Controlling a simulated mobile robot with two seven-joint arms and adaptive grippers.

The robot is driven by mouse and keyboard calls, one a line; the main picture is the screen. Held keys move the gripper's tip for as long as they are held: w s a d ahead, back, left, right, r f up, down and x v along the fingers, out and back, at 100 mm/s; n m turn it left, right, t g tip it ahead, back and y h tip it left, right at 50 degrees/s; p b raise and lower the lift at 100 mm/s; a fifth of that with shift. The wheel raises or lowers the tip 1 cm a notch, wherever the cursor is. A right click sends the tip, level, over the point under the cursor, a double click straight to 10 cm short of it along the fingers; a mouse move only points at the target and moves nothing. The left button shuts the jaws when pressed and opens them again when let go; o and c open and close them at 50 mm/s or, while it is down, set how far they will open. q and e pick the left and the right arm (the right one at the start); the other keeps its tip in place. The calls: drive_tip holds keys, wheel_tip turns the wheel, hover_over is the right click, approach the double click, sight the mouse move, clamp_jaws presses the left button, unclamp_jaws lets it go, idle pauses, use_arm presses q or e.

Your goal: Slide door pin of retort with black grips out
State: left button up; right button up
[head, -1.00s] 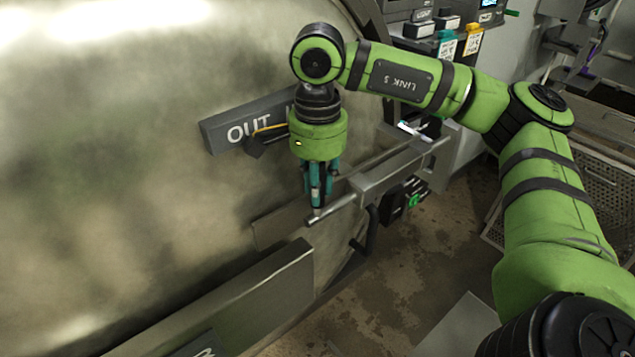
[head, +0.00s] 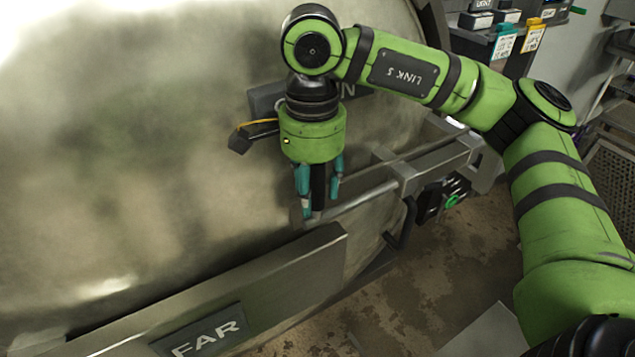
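The door pin (head: 352,203) is a grey metal rod lying along the front of the large steel retort door. It runs from below my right gripper, up and right, to a metal bracket (head: 408,172). My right gripper (head: 318,195) points down at the pin's left end, its teal fingers on either side of a dark upright grip (head: 318,186). The fingers appear closed on this grip; the contact is partly hidden. My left gripper is out of view.
A dark sign plate (head: 265,99) is mostly hidden behind my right wrist. A metal ledge with a FAR label (head: 207,337) lies below the gripper. A black curved handle (head: 403,225) hangs right of the pin. A control box with tags (head: 505,40) stands at upper right.

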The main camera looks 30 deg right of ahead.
drive_tip(key=shift+w+d+r, duration=0.1)
drive_tip(key=shift+d+r, duration=0.05)
drive_tip(key=shift+r, duration=0.3)
drive_tip(key=r, duration=1.1)
drive_tip(key=shift+a+r, duration=0.15)
drive_tip(key=shift+a, duration=0.05)
